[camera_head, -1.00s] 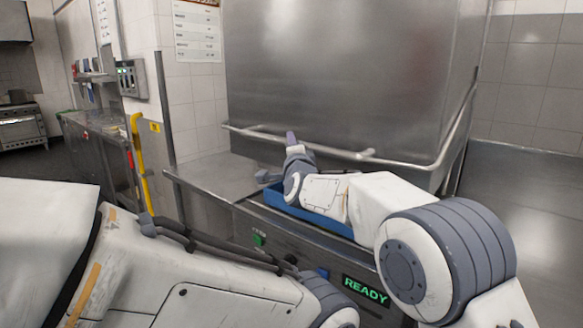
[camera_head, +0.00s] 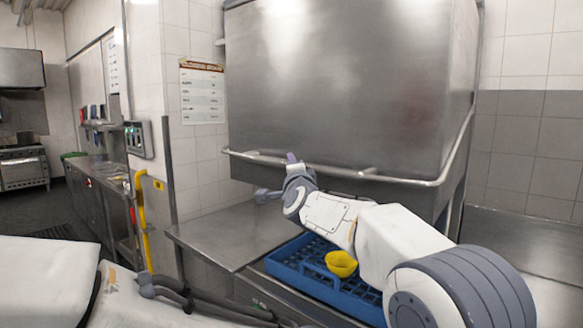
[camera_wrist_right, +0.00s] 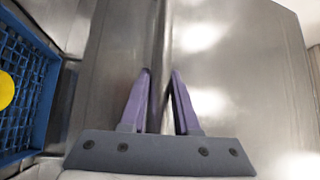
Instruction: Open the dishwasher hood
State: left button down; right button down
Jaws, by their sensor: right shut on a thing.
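The stainless steel dishwasher hood (camera_head: 345,85) stands raised above the counter, with a clear gap below its lower edge. A bar handle (camera_head: 405,180) runs along its front and right side. My right gripper (camera_head: 291,158) is at the front stretch of the bar. In the right wrist view, its purple fingers (camera_wrist_right: 159,100) are closed around the bar (camera_wrist_right: 160,45). My left arm crosses the lower left of the head view, but its gripper is out of frame.
A blue dish rack (camera_head: 318,280) with a yellow item (camera_head: 341,263) in it sits under the hood. A steel counter (camera_head: 215,225) lies left of it. A control box (camera_head: 138,139) and a poster (camera_head: 202,92) are on the wall.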

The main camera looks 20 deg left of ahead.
jog(key=c, duration=0.7)
grip_release()
jog(key=shift+o, duration=0.2)
jog(key=shift+s+d+f, duration=0.1)
jog(key=shift+s, duration=0.05)
jog(key=b+v, duration=0.5)
jog(key=v, duration=0.5)
jog(key=shift+b, duration=0.4)
